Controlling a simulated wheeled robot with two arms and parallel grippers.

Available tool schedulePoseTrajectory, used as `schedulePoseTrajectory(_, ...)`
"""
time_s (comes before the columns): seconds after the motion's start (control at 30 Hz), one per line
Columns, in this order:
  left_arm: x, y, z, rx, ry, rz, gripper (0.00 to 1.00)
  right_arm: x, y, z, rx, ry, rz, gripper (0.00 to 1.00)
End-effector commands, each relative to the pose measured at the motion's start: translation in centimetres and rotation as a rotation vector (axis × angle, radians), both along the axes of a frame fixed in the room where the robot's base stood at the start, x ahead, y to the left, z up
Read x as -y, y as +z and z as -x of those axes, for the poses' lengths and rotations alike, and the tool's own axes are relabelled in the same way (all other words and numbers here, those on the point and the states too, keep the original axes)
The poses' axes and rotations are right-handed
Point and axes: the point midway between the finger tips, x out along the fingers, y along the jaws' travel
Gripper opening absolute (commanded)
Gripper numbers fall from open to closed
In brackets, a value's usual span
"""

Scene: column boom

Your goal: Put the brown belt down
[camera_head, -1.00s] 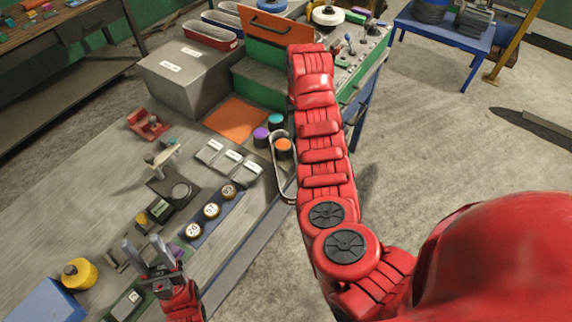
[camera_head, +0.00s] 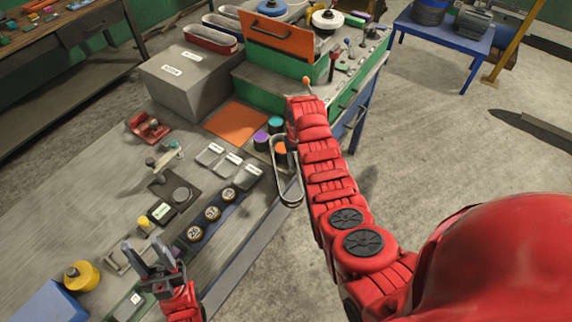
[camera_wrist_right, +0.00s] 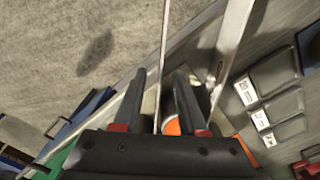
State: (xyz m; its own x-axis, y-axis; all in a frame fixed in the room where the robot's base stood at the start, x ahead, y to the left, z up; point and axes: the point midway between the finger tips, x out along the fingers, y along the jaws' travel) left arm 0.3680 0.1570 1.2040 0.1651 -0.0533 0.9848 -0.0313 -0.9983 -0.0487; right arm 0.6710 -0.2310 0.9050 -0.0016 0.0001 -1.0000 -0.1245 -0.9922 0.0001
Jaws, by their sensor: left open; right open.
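The belt (camera_head: 296,191) is a long narrow loop, pale grey-brown here, at the bench's front edge next to an orange-topped jar (camera_head: 280,147). I cannot tell whether it goes around the jar. In the right wrist view one strand of the belt (camera_wrist_right: 163,45) runs between the fingers of my right gripper (camera_wrist_right: 158,80), which is open and not clamping it. The other strand lies to the right, outside the fingers. In the head view my arm hides the right gripper. My left gripper (camera_head: 147,246) is open and empty over the near-left bench.
Purple (camera_head: 261,140) and teal (camera_head: 275,125) topped jars stand close beside the belt. An orange mat (camera_head: 236,122), grey labelled blocks (camera_head: 231,165) and a row of numbered round pieces (camera_head: 212,213) lie nearby. Open floor lies right of the bench.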

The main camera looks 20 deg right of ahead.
Motion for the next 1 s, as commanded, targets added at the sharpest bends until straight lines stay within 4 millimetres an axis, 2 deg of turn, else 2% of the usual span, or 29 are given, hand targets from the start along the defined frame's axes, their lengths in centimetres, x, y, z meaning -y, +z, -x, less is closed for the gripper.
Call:
schedulePoseTrajectory(0.2, 0.0, 0.34, 0.0, 0.0, 0.0, 0.0, 0.45, -0.02, -0.91, 0.08, -0.001, 0.001, 0.001, 0.41)
schedulePoseTrajectory(0.4, 0.0, 0.29, 0.0, 0.0, 0.0, 0.0, 0.45, 0.01, -0.92, 0.03, 0.001, 0.001, 0.002, 0.39)
schedulePoseTrajectory(0.6, 0.0, 0.29, 0.0, 0.0, 0.0, 0.0, 0.45, 0.01, -0.9, 0.02, 0.001, 0.001, 0.001, 0.03)
schedulePoseTrajectory(0.63, 0.0, 0.31, 0.01, 0.0, 0.0, 0.0, 0.45, 0.02, -0.9, 0.02, 0.001, 0.001, 0.002, 0.0)
schedulePoseTrajectory(1.0, 0.0, 0.3, 0.0, 0.0, 0.0, 0.0, 0.45, 0.01, -0.88, 0.01, 0.002, 0.001, 0.001, 0.0)
